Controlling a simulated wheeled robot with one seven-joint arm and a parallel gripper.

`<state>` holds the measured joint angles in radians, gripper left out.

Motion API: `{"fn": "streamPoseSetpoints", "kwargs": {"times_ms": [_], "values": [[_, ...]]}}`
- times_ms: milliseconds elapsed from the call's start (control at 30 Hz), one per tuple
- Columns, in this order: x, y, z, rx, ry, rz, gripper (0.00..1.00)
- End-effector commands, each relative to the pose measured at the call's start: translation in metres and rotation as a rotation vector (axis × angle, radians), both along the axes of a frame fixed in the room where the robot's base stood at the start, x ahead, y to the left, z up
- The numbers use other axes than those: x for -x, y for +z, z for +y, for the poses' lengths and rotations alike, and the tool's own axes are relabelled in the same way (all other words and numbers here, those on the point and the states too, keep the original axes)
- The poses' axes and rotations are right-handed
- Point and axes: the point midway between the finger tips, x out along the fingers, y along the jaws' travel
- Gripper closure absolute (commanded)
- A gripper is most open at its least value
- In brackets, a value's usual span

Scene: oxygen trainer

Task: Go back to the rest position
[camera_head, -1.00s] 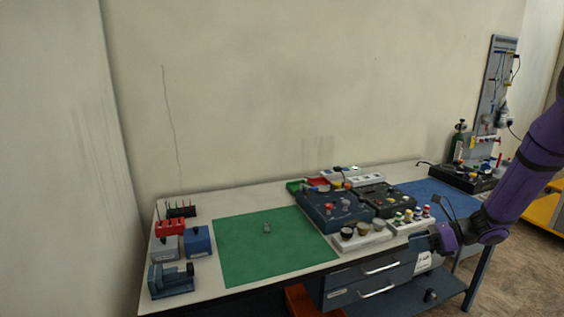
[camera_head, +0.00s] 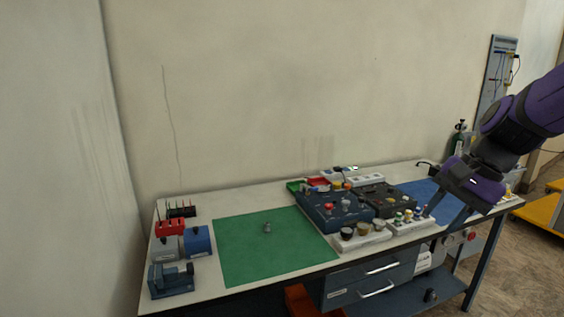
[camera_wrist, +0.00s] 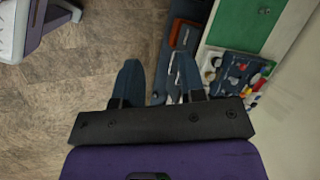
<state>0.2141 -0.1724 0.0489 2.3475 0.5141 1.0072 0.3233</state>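My gripper (camera_wrist: 160,62) shows in the wrist view with its two dark blue fingers apart. It is open, with no object between the fingers; floor and the bench's lower part show behind them. In the head view my purple arm comes in from the right, and my gripper (camera_head: 442,208) hangs over the bench's right front area, pointing down and left. In that view it covers part of the blue mat (camera_head: 412,189). I cannot tell its exact height above the bench, and no contact is visible.
The workbench (camera_head: 199,283) carries a green mat (camera_head: 250,250) with a small grey part (camera_head: 267,228), a dark blue panel (camera_head: 325,208), a white block with knobs (camera_head: 362,240) and a small vise (camera_head: 171,281). Drawers (camera_head: 370,279) are below. Open floor (camera_wrist: 70,95) lies in front.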

Motion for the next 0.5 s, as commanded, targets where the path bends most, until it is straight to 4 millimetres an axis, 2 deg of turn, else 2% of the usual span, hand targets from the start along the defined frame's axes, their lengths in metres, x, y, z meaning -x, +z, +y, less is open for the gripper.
{"fn": "streamPoseSetpoints", "kwargs": {"times_ms": [200, 500], "values": [[0.047, 0.028, 0.001, 0.18, 0.219, -0.17, 0.63], [0.105, 0.052, -0.007, 0.429, 0.492, -0.383, 0.63]]}}
